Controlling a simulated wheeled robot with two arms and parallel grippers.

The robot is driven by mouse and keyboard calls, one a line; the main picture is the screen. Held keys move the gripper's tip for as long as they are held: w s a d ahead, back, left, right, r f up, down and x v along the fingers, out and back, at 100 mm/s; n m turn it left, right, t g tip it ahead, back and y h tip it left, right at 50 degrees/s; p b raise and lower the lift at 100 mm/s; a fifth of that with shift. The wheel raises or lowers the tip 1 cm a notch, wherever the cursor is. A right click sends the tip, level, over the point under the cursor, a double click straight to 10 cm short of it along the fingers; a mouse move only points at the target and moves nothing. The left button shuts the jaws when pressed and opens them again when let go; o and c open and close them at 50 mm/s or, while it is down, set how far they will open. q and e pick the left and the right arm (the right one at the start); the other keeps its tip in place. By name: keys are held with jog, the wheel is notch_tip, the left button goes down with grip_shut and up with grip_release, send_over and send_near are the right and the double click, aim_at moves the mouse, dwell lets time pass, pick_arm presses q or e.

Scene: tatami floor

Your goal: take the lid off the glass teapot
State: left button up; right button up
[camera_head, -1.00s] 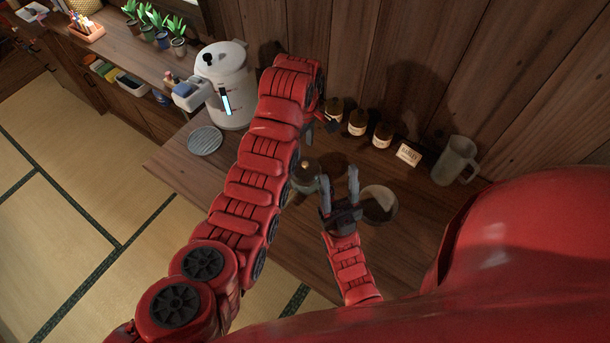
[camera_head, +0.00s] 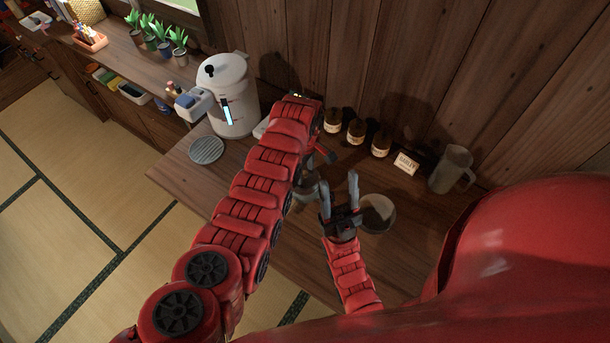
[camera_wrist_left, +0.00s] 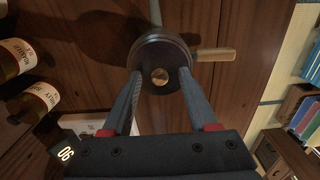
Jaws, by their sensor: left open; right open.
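The glass teapot (camera_wrist_left: 142,42) stands on the wooden counter, seen from above in the left wrist view. Its dark round lid (camera_wrist_left: 175,64) sits on it with a small brass-coloured knob (camera_wrist_left: 160,76), and a wooden handle (camera_wrist_left: 215,54) points right. My left gripper (camera_wrist_left: 160,80) is open, with one finger either side of the lid and knob; I cannot tell whether they touch. In the head view my left arm hides most of the teapot (camera_head: 307,190). My right gripper (camera_head: 339,193) is open and empty, just right of the teapot.
A round bowl (camera_head: 379,214) sits right of my right gripper. A white urn (camera_head: 230,98) and round coaster (camera_head: 206,150) are at left. The front counter is clear.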

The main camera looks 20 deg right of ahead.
pick_arm(q)
grip_shut()
jog(key=shift+w+r, duration=0.1)
jog(key=shift+r, duration=0.05)
dwell(0.4)
